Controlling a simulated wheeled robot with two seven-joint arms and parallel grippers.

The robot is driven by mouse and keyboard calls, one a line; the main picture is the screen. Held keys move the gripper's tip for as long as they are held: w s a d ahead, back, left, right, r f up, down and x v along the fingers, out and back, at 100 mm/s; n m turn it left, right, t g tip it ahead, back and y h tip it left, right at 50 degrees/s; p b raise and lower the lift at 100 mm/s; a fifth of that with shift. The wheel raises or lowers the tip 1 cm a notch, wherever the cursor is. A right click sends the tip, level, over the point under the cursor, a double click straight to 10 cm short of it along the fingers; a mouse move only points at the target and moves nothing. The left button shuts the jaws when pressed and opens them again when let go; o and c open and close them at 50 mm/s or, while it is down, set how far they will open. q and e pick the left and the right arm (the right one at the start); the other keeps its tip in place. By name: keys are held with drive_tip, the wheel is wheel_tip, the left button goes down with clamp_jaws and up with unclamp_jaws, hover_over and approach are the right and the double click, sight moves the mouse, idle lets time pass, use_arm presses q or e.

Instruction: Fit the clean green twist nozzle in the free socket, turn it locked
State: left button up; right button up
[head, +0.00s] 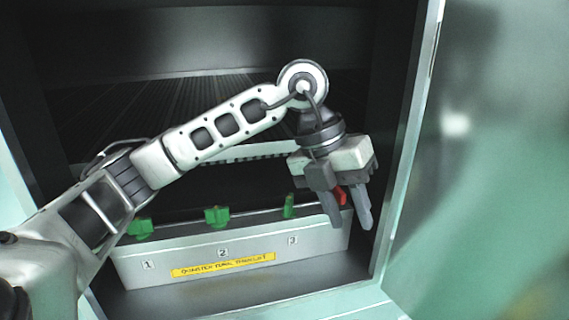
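A grey nozzle block (135,284) numbered 1 to 3 stands inside the cabinet. Green nozzles sit above number 1 (140,228), above number 2 (216,216) and above number 3 (289,206). The third looks narrower than the other two. My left gripper (350,223) points down near the block's right end, right of the third nozzle. Its two fingers are apart. A small red thing (341,197) shows between them; I cannot tell whether they grip it. No free socket shows clearly. My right gripper is not in view.
The cabinet's right frame (408,150) stands close to the right of my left gripper. My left arm crosses the opening from the lower left. A dark ribbed surface (190,100) lies behind.

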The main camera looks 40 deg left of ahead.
sight(289, 199)
use_arm(q)
drive_tip(key=w+a+r+n+t+y, duration=0.15)
drive_tip(key=a+r+n+y, duration=0.35)
drive_tip(key=a, duration=0.7)
drive_tip(key=shift+m+t+y, duration=0.45)
drive_tip(key=shift+m+y, duration=0.05)
drive_tip(key=b+x, duration=0.3)
drive_tip(key=x, duration=0.6)
drive_tip(key=shift+a+f, duration=0.1)
drive_tip(key=shift+a, duration=0.1)
drive_tip(key=shift+x, duration=0.85)
drive_tip(key=shift+w, duration=0.1)
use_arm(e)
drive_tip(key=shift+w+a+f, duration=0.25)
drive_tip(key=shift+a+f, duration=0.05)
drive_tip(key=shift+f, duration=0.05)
use_arm(q)
clamp_jaws()
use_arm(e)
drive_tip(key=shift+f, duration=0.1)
